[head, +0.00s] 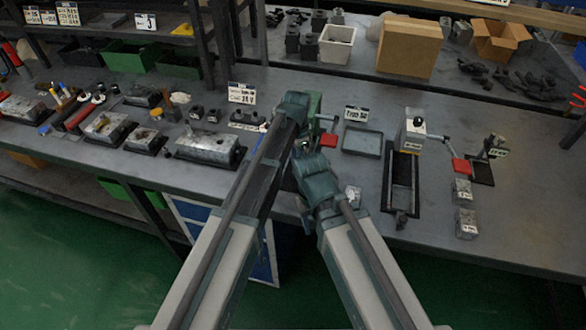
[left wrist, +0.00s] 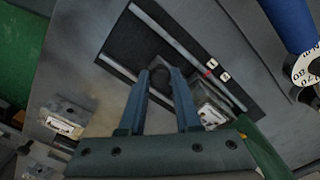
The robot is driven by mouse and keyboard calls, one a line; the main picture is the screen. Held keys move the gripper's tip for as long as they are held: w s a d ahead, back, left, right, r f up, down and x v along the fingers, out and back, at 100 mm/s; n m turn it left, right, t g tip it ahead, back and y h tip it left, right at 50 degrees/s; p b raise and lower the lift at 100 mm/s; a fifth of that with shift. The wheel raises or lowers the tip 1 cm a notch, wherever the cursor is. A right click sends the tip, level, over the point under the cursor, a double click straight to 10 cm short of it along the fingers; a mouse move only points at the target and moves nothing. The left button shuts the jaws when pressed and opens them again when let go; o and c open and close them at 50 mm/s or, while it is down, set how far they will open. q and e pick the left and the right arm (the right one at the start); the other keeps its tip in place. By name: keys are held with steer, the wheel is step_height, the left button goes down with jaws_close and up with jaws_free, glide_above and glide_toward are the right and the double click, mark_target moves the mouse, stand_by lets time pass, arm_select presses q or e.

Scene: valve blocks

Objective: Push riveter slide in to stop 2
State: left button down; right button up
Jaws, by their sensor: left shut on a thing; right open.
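In the left wrist view, a black base (left wrist: 120,52) carries two pale parallel rails. A dark rounded knob (left wrist: 160,74) sits between the fingertips of my left gripper (left wrist: 160,82), which is shut on it. A grey metal block (left wrist: 208,108) lies close to the right finger. Small white marks and a red mark (left wrist: 207,73) are beside the far rail. In the head view, a green device (head: 315,104) stands behind my left wrist, and my left fingers are hidden. My right gripper (head: 299,152) is open, close to the left arm; its fingertips are hard to make out.
A blue cylinder with a numbered white dial (left wrist: 304,66) stands at the right of the left wrist view. Metal blocks (head: 195,146) stand left.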

arm_select(q)
steer(key=c, duration=0.6)
jaws_free()
steer(key=shift+s, duration=0.1)
step_height(320, 180, up, 14)
steer(key=p, duration=1.4)
steer(key=shift+f, duration=0.1)
